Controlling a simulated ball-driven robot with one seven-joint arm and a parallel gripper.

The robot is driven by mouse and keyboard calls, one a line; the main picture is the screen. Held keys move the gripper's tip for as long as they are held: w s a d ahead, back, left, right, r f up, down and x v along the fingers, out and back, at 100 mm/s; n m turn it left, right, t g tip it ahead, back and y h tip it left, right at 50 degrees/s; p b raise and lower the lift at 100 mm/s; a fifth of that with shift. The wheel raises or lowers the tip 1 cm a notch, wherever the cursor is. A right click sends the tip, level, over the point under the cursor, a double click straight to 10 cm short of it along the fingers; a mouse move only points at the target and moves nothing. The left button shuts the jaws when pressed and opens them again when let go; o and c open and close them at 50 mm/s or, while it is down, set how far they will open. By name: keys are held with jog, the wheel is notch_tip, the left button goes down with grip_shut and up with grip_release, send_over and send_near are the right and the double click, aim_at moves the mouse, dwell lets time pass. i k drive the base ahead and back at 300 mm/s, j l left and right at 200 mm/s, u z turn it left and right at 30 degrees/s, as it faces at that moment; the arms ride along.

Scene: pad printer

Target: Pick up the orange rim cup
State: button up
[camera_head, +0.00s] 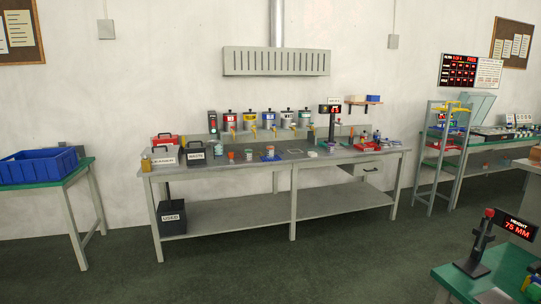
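Several small cups stand on the front middle of the long grey workbench (190,172). A small cup with orange on it (231,155) stands left of the middle. A whitish cup with an orange-looking top (270,151) stands on a small blue mat (271,158) to its right. At this size I cannot tell for sure which one is the orange rim cup. A greenish cup (249,154) stands between them. My gripper is not in view, and nothing is seen touching the cups.
Ink dispensers (265,120) line the bench's back. A black WASTE box (195,153) and labelled box (166,157) stand left; a red tray (368,147) is right. Dark floor (240,270) in front is clear. A green table (500,275) with a height gauge stands near right.

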aim_at(269, 149)
jog(key=i+z, duration=0.15)
jog(key=i, duration=2.3)
jog(key=i+u, duration=0.2)
jog(key=i, duration=0.35)
jog(key=i+l+u, duration=0.2)
jog(key=i, duration=0.35)
jog(key=i+l+u, duration=0.2)
jog(key=i, duration=0.35)
